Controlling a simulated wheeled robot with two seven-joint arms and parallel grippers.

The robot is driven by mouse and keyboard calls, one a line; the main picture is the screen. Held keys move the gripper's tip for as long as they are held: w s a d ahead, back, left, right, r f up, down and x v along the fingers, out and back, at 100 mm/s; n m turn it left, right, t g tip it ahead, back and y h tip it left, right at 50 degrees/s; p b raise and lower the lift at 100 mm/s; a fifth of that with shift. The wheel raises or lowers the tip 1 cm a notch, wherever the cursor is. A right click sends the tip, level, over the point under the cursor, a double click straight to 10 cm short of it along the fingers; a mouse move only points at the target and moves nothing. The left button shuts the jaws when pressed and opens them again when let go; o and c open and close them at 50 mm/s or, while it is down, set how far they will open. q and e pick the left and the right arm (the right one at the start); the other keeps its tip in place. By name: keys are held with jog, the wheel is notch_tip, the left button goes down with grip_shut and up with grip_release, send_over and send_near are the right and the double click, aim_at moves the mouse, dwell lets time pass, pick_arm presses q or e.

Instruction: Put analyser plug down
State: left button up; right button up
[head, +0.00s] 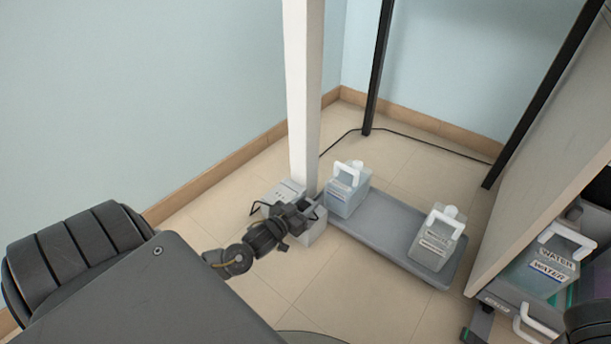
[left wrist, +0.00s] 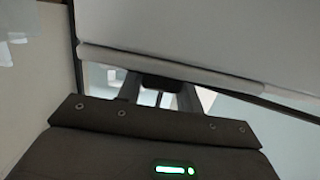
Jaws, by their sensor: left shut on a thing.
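My left gripper (head: 306,208) reaches down to the foot of the white post, over a pale grey box on the floor (head: 313,234). In the left wrist view its fingers (left wrist: 158,96) are shut on a small dark thing (left wrist: 162,82), which I take to be the analyser plug. Its shape is mostly hidden by the fingers, and I cannot tell whether it touches the box. A pale surface lies close beyond the fingertips in that view. My right gripper is not in view.
The white post (head: 303,100) stands just behind the gripper. A grey tray (head: 385,238) to the right holds two white-handled containers (head: 346,190) (head: 437,238). A black cable (head: 430,143) runs along the back floor. A water container (head: 548,268) stands at far right.

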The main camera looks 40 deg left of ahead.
pick_arm(q)
jog(key=shift+f, duration=0.15)
jog(key=o, duration=0.5)
jog(key=shift+f, duration=0.1)
jog(key=o, duration=0.5)
jog(key=shift+r, duration=0.2)
jog(key=s+r+p, duration=0.2)
jog(key=s+p, duration=0.4)
jog(key=s, duration=0.5)
jog(key=shift+s+r+p, duration=0.2)
jog(key=shift+s+p, duration=0.1)
jog(key=shift+s, duration=0.1)
